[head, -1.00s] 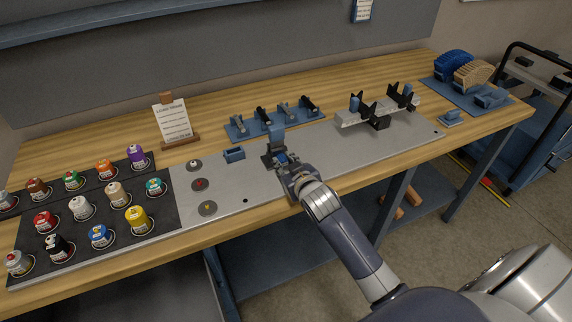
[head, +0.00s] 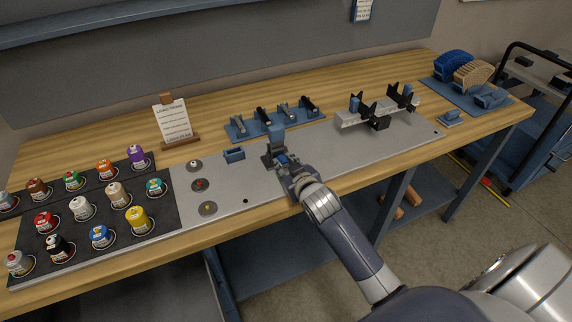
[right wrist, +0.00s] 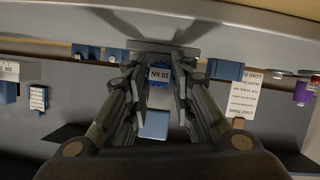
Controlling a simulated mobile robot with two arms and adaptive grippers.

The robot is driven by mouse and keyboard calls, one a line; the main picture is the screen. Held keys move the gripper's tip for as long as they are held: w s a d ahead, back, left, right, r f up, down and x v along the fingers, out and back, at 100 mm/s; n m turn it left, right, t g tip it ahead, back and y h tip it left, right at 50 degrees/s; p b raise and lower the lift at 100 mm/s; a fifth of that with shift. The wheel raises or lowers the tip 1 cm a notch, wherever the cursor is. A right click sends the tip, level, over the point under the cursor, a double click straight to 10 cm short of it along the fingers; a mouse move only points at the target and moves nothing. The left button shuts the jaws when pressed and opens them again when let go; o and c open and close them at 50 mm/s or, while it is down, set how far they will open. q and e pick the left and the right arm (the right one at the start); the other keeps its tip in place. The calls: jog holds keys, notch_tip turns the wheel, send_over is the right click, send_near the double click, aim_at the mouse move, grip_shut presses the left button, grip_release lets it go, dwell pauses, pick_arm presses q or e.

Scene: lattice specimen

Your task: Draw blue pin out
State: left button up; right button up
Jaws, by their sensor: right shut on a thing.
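The blue pin (right wrist: 158,74) shows in the right wrist view as a round blue head with a ridged edge and a white "10 kN" label. My right gripper (right wrist: 160,66) is shut on it, one finger on each side. My left gripper is not in view.
A blue rack (head: 240,131) with several dark parts is behind. A grey fixture (head: 352,118) with black brackets stands right. Several coloured jars (head: 138,219) stand left.

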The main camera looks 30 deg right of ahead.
jog(key=shift+s+p, duration=0.4)
jog(key=shift+s, duration=0.1)
dwell(0.3)
jog(key=shift+s+a+r+p, duration=0.1)
jog(key=shift+s+p, duration=0.5)
jog(key=shift+s, duration=0.55)
jog(key=shift+s+a+p, duration=0.1)
jog(key=shift+s+p, duration=0.95)
jog(key=shift+s, duration=1.55)
